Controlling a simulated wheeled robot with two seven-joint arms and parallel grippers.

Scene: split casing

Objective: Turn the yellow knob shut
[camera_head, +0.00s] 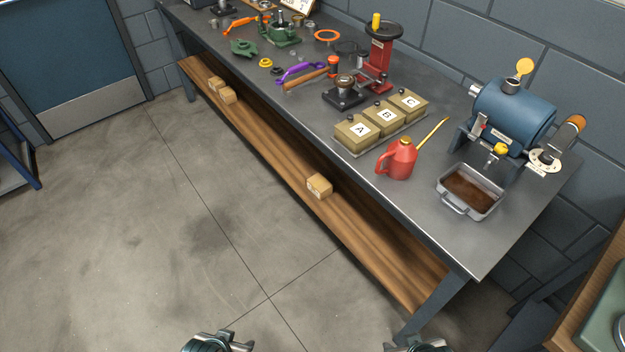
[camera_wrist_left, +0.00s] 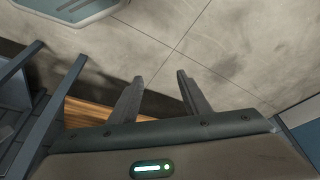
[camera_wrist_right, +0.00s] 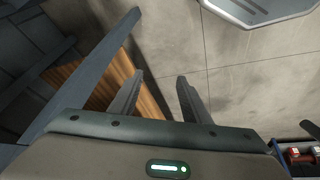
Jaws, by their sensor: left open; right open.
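A yellow knob (camera_head: 500,149) sits on the small spout at the lower front of a blue tank (camera_head: 515,116), at the right end of the bench. Below it stands a grey metal tray (camera_head: 455,199) with brown liquid inside. My left gripper (camera_head: 217,342) and my right gripper (camera_head: 418,345) show only in part at the bottom edge of the head view, well short of the tank. In the left wrist view the left fingers (camera_wrist_left: 158,85) are apart and empty. In the right wrist view the right fingers (camera_wrist_right: 160,85) are apart and empty.
A red oil can (camera_head: 397,160) with a long yellow spout stands left of the tray. Boxes marked A, B and C (camera_head: 360,134) stand beyond it. The tank also has a yellow cap (camera_head: 525,66) and an orange-handled lever (camera_head: 571,124). The floor before the bench is clear.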

